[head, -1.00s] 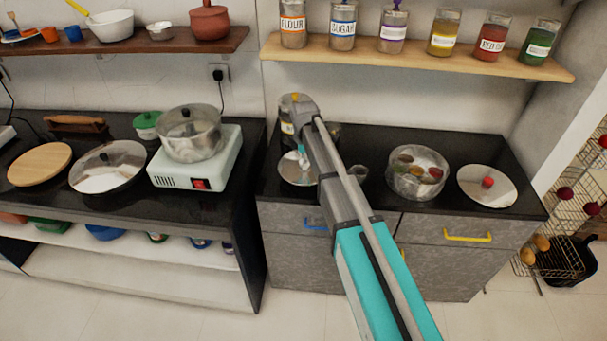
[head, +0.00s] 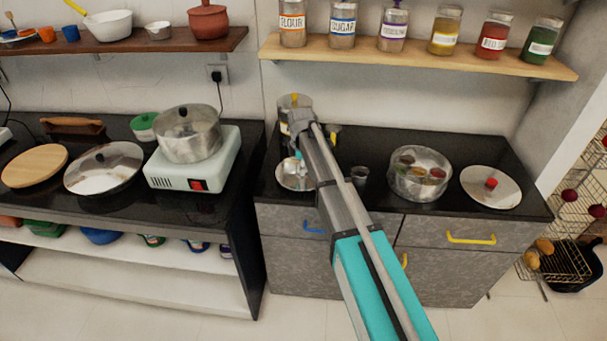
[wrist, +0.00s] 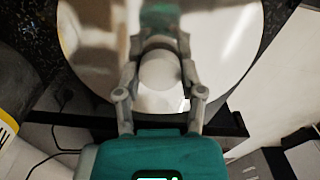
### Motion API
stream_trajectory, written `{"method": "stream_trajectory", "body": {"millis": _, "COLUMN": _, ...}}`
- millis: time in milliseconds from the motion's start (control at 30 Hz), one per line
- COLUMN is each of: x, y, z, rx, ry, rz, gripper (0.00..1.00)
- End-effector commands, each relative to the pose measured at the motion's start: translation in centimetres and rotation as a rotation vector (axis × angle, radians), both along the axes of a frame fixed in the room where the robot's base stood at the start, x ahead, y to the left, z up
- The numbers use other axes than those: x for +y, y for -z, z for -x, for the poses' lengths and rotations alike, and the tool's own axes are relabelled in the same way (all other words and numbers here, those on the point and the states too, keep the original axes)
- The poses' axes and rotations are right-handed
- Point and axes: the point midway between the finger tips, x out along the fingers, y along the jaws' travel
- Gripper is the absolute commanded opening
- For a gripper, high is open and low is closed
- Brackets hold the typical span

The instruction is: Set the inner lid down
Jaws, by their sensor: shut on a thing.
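A round shiny metal lid (head: 287,181) shows at the left end of the right-hand black counter. In the wrist view the same lid (wrist: 222,75) fills the upper middle, with a pale round knob (wrist: 159,71) at its near side. My gripper (wrist: 159,75) is shut on that knob, one finger on each side. In the head view my gripper (head: 297,165) points down over the lid and partly hides it. I cannot tell whether the lid touches the counter.
A round metal spice box (head: 419,187) with several spice cups and a lid with a red knob (head: 478,181) sit to the right. A jar (head: 286,102) stands behind my gripper. Bare counter (head: 385,143) lies behind the spice box.

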Motion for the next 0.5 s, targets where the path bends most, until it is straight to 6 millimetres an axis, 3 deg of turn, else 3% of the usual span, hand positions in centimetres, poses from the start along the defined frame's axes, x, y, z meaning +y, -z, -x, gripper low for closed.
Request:
{"method": "stream_trajectory", "body": {"millis": 133, "x": 0.01, "y": 1.24, "z": 0.0, "rx": 0.0, "ry": 0.0, "rz": 0.0, "gripper": 0.01}}
{"method": "stream_trajectory", "body": {"millis": 500, "x": 0.03, "y": 1.29, "z": 0.01, "rx": 0.0, "ry": 0.0, "rz": 0.0, "gripper": 0.01}}
